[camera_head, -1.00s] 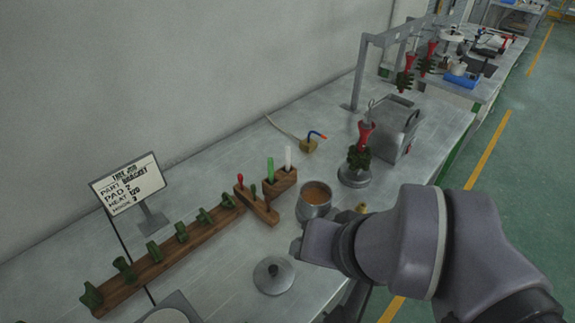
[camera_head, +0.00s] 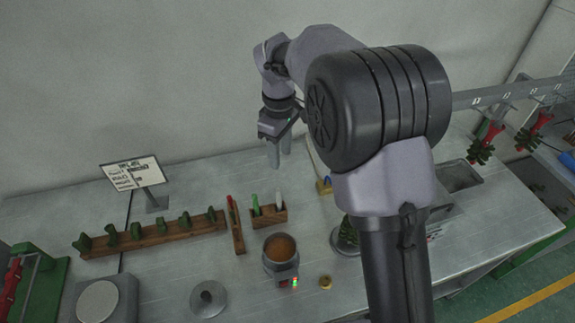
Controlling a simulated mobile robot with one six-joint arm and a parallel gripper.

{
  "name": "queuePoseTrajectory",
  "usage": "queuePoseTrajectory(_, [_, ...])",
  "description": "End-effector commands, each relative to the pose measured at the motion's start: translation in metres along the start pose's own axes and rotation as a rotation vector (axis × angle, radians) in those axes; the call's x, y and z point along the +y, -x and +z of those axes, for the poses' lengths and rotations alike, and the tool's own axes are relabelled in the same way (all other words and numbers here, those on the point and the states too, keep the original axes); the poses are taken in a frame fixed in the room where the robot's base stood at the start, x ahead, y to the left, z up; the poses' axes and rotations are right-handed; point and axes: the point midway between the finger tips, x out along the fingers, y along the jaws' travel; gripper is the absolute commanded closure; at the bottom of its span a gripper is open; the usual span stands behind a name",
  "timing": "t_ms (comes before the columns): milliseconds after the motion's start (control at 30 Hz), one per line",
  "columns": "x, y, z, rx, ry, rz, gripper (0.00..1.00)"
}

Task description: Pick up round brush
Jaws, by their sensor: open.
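A small wooden holder (camera_head: 269,215) stands near the middle of the bench. A green-handled tool (camera_head: 255,205) and a white-handled tool (camera_head: 279,200) stand upright in it. A narrow wooden rack (camera_head: 238,236) beside it, to the left, holds a slim red tool (camera_head: 230,205). I cannot tell from the handles which one is the round brush. My gripper (camera_head: 279,157) points down with open, empty fingers. It shows above the holder in the picture, apart from the tools.
A long wooden rack with green wax pieces (camera_head: 150,236) lies left, with a sign (camera_head: 133,174) behind. A pot of brown wax (camera_head: 280,256), a round metal disc (camera_head: 208,299) and a brass piece (camera_head: 325,283) stand in front. My arm hides part of the right side.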

Motion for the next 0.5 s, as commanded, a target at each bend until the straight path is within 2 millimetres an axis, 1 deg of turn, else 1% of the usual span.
queuePoseTrajectory(67, [0.0, -0.02, -0.001, -0.005, 0.007, -0.004, 0.58])
queuePoseTrajectory(200, [0.0, -0.065, 0.0, -0.005, 0.005, -0.005, 0.58])
queuePoseTrajectory(300, [0.0, -0.094, 0.0, -0.004, 0.004, -0.004, 0.58])
queuePoseTrajectory(400, [0.0, -0.113, 0.0, -0.004, 0.003, -0.004, 0.58])
queuePoseTrajectory(500, [0.0, -0.122, 0.0, -0.002, 0.003, -0.003, 0.58])
